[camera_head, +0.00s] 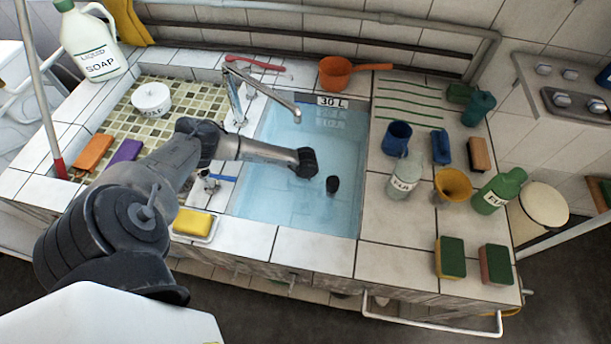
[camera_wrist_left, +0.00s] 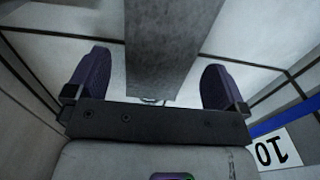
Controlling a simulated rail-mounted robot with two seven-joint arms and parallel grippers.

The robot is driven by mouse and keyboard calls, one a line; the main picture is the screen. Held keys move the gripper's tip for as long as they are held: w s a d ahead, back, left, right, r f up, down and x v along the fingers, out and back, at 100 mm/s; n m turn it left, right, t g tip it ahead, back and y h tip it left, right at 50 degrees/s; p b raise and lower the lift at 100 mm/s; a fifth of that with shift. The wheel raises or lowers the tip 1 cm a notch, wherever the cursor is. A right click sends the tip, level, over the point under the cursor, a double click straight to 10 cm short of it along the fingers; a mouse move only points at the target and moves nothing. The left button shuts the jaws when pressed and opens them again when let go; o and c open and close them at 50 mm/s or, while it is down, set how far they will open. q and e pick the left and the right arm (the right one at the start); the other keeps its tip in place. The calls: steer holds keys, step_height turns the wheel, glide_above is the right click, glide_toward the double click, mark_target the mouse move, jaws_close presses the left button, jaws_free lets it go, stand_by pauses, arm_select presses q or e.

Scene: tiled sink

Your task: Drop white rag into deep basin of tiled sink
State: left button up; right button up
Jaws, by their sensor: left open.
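My left arm reaches over the deep basin (camera_head: 262,205) of the tiled sink, which holds blue water. Its dark wrist end is above the water in the head view, and its fingers are not clearly seen there. In the left wrist view my left gripper (camera_wrist_left: 157,76) is open, with its two dark fingers wide apart. A grey speckled slab (camera_wrist_left: 165,40) shows between the fingers; I cannot tell what it is or whether it touches them. No white rag can be made out for certain. My right gripper is not in view.
A metal faucet (camera_head: 262,88) arches over the basin beside my arm. A small dark piece (camera_head: 332,185) shows in the water. An orange dipper (camera_head: 337,73) lies behind. A blue mug (camera_head: 397,138), bottles and sponges crowd the right counter. A yellow sponge (camera_head: 193,222) sits in front.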

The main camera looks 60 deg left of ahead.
arm_select(q)
step_height(320, 180, up, 12)
steer(key=b, duration=0.1)
steer(key=shift+r+b, duration=0.2)
steer(key=shift+b, duration=0.1)
stand_by(0.7)
